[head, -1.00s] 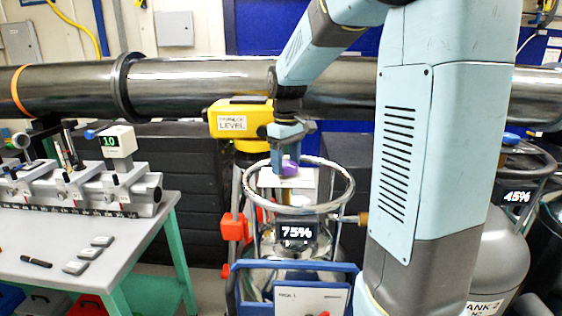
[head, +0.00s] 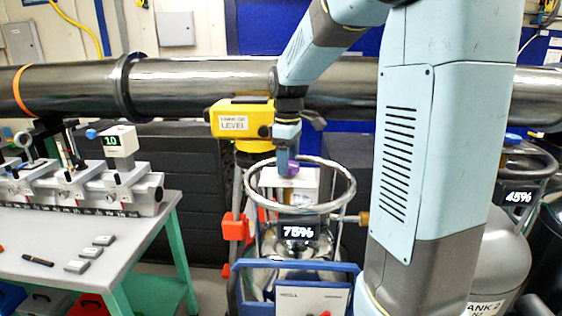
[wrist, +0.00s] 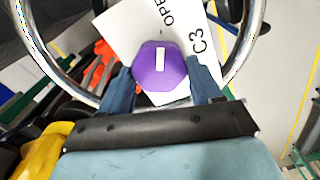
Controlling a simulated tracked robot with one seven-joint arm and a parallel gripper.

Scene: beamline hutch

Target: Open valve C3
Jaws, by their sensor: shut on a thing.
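The valve C3 knob (wrist: 160,68) is purple with a white bar mark, and in the wrist view it sits between my two fingers. A white card (wrist: 120,30) behind it reads "C3" and "OPE", the rest cut off or hidden. My gripper (wrist: 161,84) is shut on the knob from above. In the head view my gripper (head: 288,165) reaches down inside the metal ring (head: 252,190) of a tank, and only a little of the purple knob (head: 292,169) shows. The tank's display (head: 298,232) reads 75%.
A yellow level instrument (head: 240,119) stands just left of my gripper. A dark horizontal pipe (head: 200,85) runs behind. A grey bench (head: 90,245) with a rail is at the left. A second tank (head: 500,255) with a 45% display stands at the right.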

